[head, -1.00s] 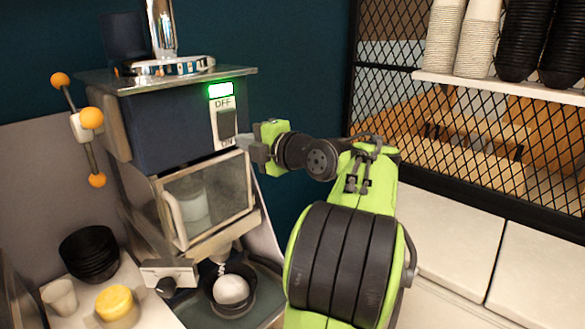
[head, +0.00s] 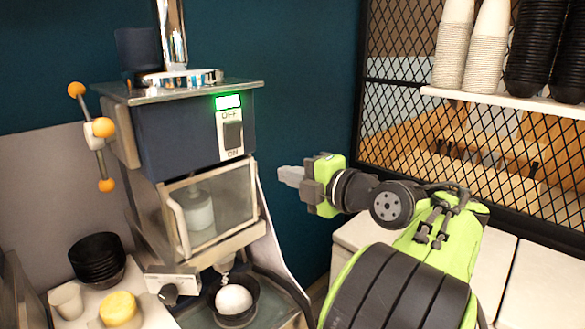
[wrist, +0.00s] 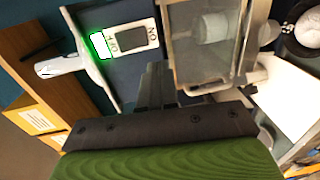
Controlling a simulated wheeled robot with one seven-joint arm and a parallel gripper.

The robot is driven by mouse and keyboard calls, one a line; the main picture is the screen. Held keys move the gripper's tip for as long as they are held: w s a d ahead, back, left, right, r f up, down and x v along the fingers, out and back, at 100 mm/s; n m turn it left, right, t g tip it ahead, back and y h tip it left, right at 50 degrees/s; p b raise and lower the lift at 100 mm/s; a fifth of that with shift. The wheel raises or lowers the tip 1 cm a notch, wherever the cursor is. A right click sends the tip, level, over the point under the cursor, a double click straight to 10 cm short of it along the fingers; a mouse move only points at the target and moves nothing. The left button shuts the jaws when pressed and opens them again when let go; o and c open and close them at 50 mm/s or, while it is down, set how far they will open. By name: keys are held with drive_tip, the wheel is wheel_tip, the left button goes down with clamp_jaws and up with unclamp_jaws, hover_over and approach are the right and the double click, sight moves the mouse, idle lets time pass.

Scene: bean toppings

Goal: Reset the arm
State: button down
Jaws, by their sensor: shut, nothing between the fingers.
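My gripper (head: 290,176) is shut and empty, held in the air to the right of the dark blue machine (head: 180,135), apart from it. In the wrist view my gripper (wrist: 155,75) points toward the machine's front. The machine has an OFF/ON switch (head: 233,135) under a lit green indicator (head: 228,102); the switch also shows in the wrist view (wrist: 146,36). My green and black arm reaches in from the lower right in the head view.
A black bowl with a white ball (head: 234,299) sits under the machine's spout. Stacked black bowls (head: 97,259), a white cup (head: 67,300) and a yellow-topped container (head: 119,309) stand at lower left. A mesh screen (head: 400,130) and a cup shelf (head: 500,104) are at right.

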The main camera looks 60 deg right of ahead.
drive_tip(key=shift+s+a, duration=0.1)
drive_tip(key=shift+s, duration=0.2)
drive_tip(key=shift+w+f, duration=0.1)
